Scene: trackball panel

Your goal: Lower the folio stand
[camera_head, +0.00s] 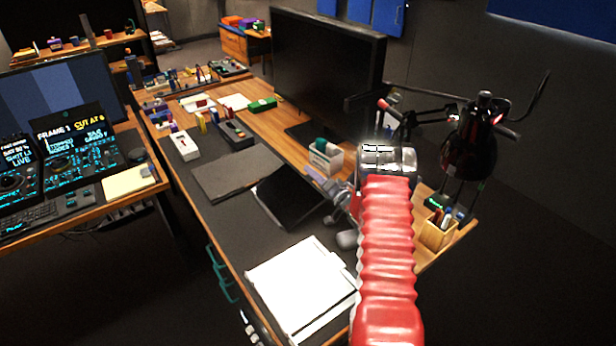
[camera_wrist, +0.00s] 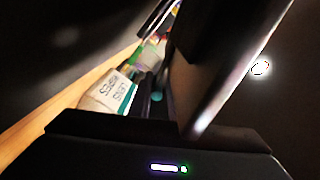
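What looks like the folio stand is a black tilted panel (camera_head: 290,196) on the dark desk mat in the head view. Its left part shows a raised edge, and its right side is close to my gripper. My gripper (camera_head: 338,200) is at the end of my red-sleeved arm, beside the panel's right edge. The arm hides part of it, and I cannot tell whether it touches the panel. The wrist view is dark and blurred; a dark slanted slab crosses its middle, which I cannot identify surely. The finger opening does not show clearly.
A flat grey board (camera_head: 234,175) lies left of the panel, and white papers (camera_head: 300,288) lie in front. A white holder (camera_head: 326,158) stands behind, below a large monitor (camera_head: 325,65). A pen box (camera_head: 438,232) and black lamp (camera_head: 470,150) stand right of my arm.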

